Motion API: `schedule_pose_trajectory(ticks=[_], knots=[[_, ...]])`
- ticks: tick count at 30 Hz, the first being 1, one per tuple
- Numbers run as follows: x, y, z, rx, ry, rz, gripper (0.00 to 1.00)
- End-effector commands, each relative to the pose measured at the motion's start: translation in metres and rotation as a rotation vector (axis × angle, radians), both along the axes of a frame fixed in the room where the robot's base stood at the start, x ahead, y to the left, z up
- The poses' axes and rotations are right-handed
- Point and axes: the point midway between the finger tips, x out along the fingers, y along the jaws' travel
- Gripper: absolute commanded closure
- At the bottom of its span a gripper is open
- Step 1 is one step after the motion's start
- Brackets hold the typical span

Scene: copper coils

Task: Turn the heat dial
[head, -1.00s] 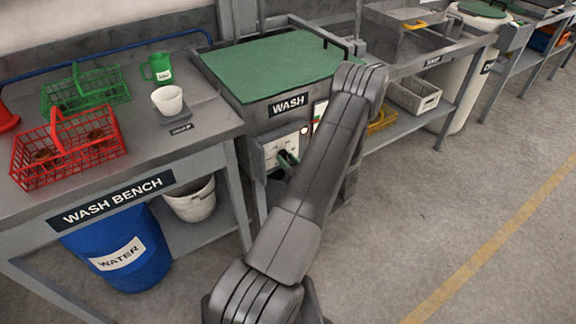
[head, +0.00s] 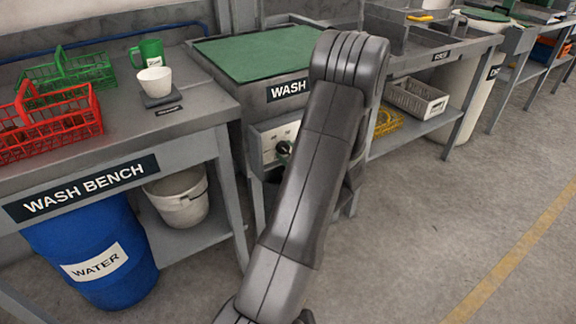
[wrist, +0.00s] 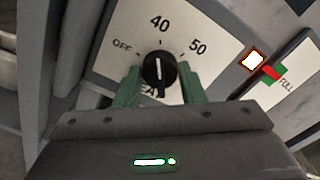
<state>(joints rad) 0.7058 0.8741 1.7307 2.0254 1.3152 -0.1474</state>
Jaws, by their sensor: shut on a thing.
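The heat dial (wrist: 159,70) is a round black knob with a white pointer line, on a white plate marked OFF, 40 and 50. Its pointer stands nearly upright, close to the 40 mark. My gripper (wrist: 160,88) has its green fingers on either side of the knob and is shut on it. In the head view the dial (head: 284,148) shows as a dark knob on the front of the wash unit (head: 262,105), and my arm hides most of the gripper.
A lit square (wrist: 254,60) and a red-green gauge marked FULL (wrist: 273,73) lie right of the dial. The floor at right is clear.

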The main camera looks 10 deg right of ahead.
Motion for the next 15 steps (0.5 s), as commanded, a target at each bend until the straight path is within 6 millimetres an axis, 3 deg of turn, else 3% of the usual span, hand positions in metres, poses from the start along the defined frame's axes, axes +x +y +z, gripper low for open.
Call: schedule_pose_trajectory(ticks=[1, 15], knots=[[0.0003, 0.0002, -0.0074, -0.046, -0.020, 0.000, 0.87], [-0.0002, 0.0009, -0.0081, -0.464, -0.173, -0.001, 0.87]])
